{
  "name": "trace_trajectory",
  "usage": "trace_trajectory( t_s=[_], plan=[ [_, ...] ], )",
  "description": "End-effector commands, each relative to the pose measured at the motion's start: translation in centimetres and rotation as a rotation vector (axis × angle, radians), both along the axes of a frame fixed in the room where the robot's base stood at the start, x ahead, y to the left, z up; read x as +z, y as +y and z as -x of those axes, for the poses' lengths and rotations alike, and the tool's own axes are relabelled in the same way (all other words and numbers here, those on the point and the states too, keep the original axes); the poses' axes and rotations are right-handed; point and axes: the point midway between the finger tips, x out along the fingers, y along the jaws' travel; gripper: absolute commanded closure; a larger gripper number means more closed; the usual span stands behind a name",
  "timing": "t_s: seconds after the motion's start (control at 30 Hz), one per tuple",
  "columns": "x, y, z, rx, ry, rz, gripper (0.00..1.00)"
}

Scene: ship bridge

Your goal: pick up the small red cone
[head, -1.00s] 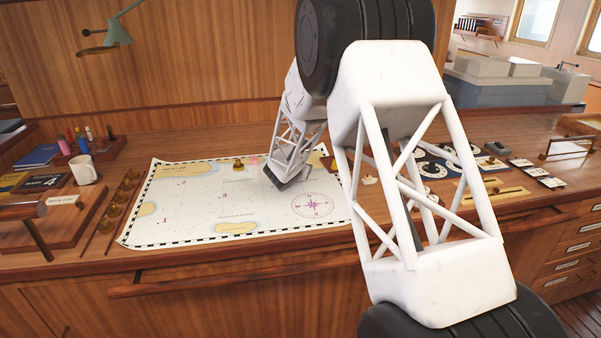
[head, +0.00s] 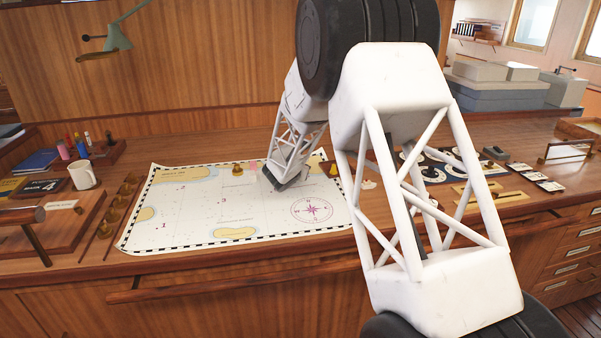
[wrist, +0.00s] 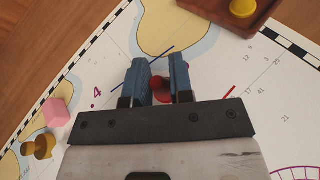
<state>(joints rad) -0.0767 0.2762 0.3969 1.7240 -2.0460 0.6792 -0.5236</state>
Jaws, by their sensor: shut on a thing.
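The small red cone (wrist: 162,88) shows in the wrist view between the two blue fingers of my gripper (wrist: 162,78). My gripper is shut on it, and the fingers hide part of it. The chart lies below; I cannot tell how far the cone is above it. In the head view my gripper (head: 277,183) is over the right half of the chart (head: 190,215), left of the compass rose. The red cone is hidden there.
A yellow piece (wrist: 243,8) sits in a brown tray (wrist: 215,14). A white mug (head: 82,174) stands at the desk's left.

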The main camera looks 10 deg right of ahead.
Motion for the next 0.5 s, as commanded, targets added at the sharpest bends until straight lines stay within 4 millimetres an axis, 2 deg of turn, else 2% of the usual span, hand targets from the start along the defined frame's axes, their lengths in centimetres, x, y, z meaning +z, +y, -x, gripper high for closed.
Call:
trace_trajectory(
  t_s=[0.13, 0.5],
  plan=[
    [2.2, 0.0, 0.0, -0.001, -0.004, -0.001, 1.0],
    [2.4, 0.1, 4.8, 0.001, 0.0, 0.0, 1.0]
  ],
)
